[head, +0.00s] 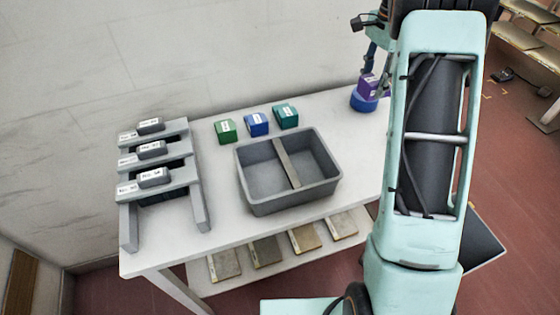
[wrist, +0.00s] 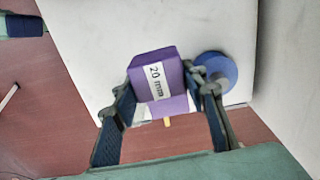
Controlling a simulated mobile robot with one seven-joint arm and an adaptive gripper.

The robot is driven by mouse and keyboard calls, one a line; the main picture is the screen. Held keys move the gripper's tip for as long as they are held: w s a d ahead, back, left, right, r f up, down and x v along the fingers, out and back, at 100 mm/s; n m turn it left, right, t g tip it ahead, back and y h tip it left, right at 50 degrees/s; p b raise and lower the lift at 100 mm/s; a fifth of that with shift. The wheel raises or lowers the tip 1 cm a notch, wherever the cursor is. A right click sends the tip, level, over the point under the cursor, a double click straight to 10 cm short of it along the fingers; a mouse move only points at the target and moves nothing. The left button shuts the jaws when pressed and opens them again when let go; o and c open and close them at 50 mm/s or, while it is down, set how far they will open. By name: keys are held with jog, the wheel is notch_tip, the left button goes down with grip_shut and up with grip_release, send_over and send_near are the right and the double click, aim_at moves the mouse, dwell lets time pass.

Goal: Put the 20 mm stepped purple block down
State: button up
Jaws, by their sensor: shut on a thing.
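The stepped purple block (wrist: 154,80) with a white "20 mm" label is between the fingers of my gripper (wrist: 160,92) in the wrist view. My gripper is shut on it. In the head view the purple block (head: 368,84) shows near the table's far right end, just above a round blue thing (head: 361,102) in the picture. In the wrist view the blue round thing (wrist: 216,68) lies to the right of the block, close to the right finger. I cannot tell whether the block touches the table or is held above it. My arm hides part of the gripper in the head view.
The white table (head: 320,108) also holds a grey divided bin (head: 262,207), green (head: 225,131), blue (head: 257,124) and teal (head: 285,116) blocks, and a grey stepped rack (head: 190,160) with labelled grey blocks. Free table lies between the teal block and the round blue thing.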

jog(key=shift+w+d+f, duration=0.1)
jog(key=shift+d+f, duration=0.05)
jog(key=shift+f, duration=0.05)
jog(key=shift+a+m, duration=0.25)
jog(key=shift+m, duration=0.05)
jog(key=s+a+f, duration=0.2)
jog(key=a, duration=0.1)
jog(key=s+a+f, duration=0.2)
jog(key=a+f, duration=0.1)
jog(key=s+a+f, duration=0.3)
jog(key=shift+a, duration=0.35)
jog(key=shift+s+a+f, duration=0.3)
jog(key=shift+a+f, duration=0.2)
jog(key=shift+f, duration=0.2)
jog(key=shift+a+f, duration=0.1)
jog(key=shift+f, duration=1.55)
